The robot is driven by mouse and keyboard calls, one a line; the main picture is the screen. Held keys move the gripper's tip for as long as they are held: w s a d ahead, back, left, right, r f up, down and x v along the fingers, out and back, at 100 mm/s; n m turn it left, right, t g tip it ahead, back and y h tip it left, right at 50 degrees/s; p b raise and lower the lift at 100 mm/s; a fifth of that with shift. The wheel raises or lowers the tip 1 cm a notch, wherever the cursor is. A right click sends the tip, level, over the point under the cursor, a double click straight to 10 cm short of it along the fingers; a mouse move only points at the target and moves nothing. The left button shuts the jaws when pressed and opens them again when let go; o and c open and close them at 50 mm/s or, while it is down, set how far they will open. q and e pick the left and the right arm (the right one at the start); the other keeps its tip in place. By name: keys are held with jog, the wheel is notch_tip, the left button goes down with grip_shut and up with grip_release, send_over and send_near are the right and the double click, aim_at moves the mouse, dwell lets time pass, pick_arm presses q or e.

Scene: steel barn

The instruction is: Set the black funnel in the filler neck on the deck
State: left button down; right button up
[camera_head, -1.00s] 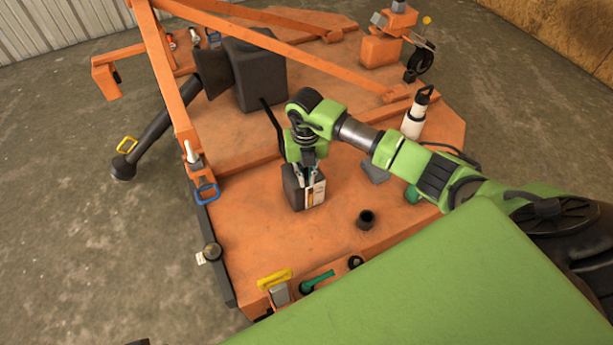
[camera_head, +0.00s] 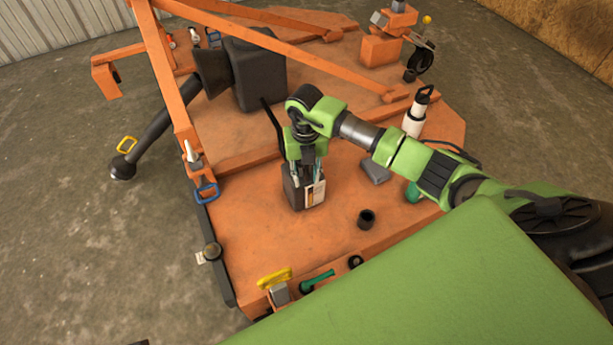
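A short, black, open-topped tube (camera_head: 366,219), which looks like the filler neck, stands upright on the orange deck (camera_head: 325,240). I cannot make out a black funnel for certain. My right gripper (camera_head: 306,178) points down at a dark jug (camera_head: 295,195) with a white and orange label, left of and behind the tube. Its fingers overlap the jug's top in the picture. Whether they touch or grip anything there is hidden. My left gripper is not in view.
A white and black bottle (camera_head: 413,117) and a grey block (camera_head: 375,172) are near my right arm. A yellow-handled item (camera_head: 274,278) and a green-handled tool (camera_head: 318,280) lie at the front edge. Orange frame bars and a black housing (camera_head: 258,75) stand behind. Deck around the tube is clear.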

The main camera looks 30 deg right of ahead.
notch_tip(320, 180, up, 11)
jog(key=shift+r, duration=0.1)
dwell(0.3)
